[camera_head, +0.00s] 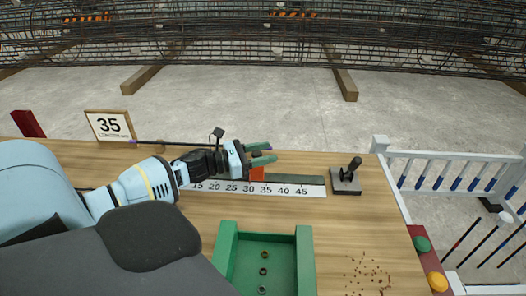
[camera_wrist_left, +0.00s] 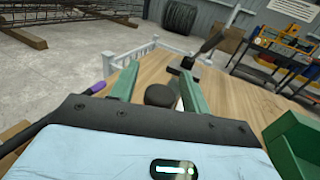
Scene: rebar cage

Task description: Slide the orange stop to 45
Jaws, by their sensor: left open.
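The orange stop (camera_head: 257,174) sits on the dark rail behind the white number scale (camera_head: 262,189), around the 35 mark or a little left of it. My left gripper (camera_head: 262,153) is open, its green fingers pointing right, just above and behind the stop. From the head I cannot tell whether a finger touches the stop. In the left wrist view the open green fingers (camera_wrist_left: 158,88) show with a dark round knob (camera_wrist_left: 160,96) between them. The stop's orange face does not show there. The 45 mark is right of the stop. My right gripper is not in view.
A green tray (camera_head: 305,262) is in front. Brown bits (camera_head: 368,274) lie front right, near green and yellow buttons (camera_head: 437,281). The rail right of the stop looks clear.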

